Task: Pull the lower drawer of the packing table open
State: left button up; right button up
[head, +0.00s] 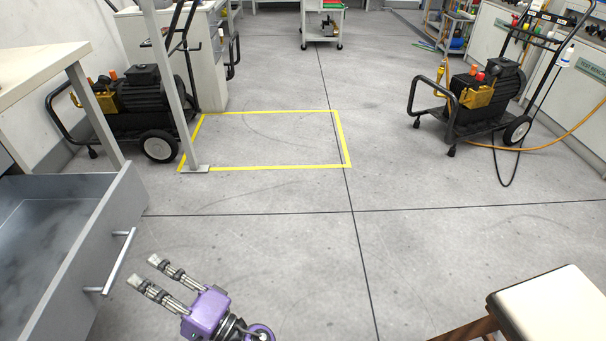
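The packing table (35,62) stands at the left edge with its pale top partly in view. A grey drawer (75,265) below the top stands pulled out, and its empty inside shows. I cannot tell for sure whether it is the lower drawer, as the rest of the table front is cut off. Its bar handle (121,262) is on the front face. My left gripper (144,270) is just right of the handle, fingers apart and pointing toward it, with nothing between them. It looks apart from the handle. My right gripper is out of view.
A pale-topped stool (555,305) is at the bottom right. Pressure washers stand at the left (140,95) and right (480,95). A yellow floor outline (265,168) and a metal post (170,75) are ahead. The middle floor is clear.

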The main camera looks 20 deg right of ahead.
aim_at(118, 258)
pick_arm(q)
jog(key=x, duration=0.8)
jog(key=shift+d+f, duration=0.1)
grip_shut()
